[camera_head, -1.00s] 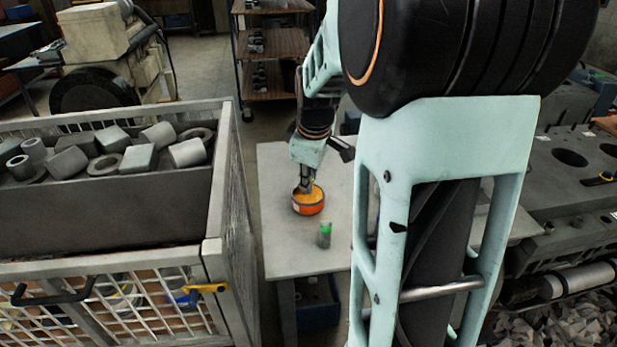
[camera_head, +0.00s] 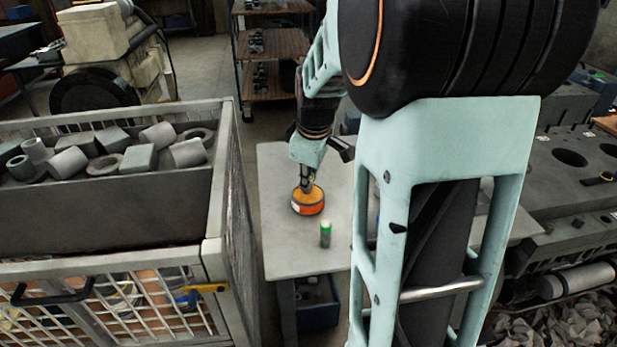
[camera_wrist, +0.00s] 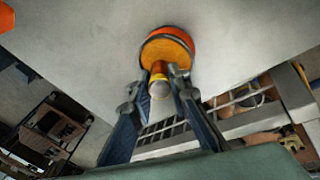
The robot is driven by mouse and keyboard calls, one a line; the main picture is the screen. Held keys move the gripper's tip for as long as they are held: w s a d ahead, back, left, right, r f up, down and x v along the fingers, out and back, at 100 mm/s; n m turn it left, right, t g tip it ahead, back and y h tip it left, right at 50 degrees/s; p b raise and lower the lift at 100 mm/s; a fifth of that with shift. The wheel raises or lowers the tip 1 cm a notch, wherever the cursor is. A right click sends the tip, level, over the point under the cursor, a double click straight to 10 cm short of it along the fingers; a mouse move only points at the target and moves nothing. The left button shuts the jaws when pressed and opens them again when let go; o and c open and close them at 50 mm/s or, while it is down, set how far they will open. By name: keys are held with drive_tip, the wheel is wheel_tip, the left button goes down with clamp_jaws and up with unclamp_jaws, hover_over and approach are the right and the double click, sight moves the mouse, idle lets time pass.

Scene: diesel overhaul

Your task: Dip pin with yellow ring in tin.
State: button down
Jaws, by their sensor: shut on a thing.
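The pin with a yellow ring (camera_wrist: 159,78) is between my fingers in the wrist view, its round grey end toward the camera. My gripper (camera_head: 307,181) is shut on it over the tin. The fingers also show in the wrist view (camera_wrist: 158,88). The tin (camera_head: 308,208) is round and orange and stands on the pale table. It also shows in the wrist view (camera_wrist: 180,36), with an orange-yellow inside. The pin's far end lines up with the tin's opening. I cannot tell how deep it is.
A pin with a green ring (camera_head: 325,236) stands upright on the table (camera_head: 283,246), to the right of and nearer than the tin. A mesh crate (camera_head: 236,210) of metal parts is left of the table. A grey engine block (camera_head: 560,185) is to the right.

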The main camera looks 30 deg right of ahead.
drive_tip(key=shift+r+p, duration=2.5)
drive_tip(key=shift+r, duration=1)
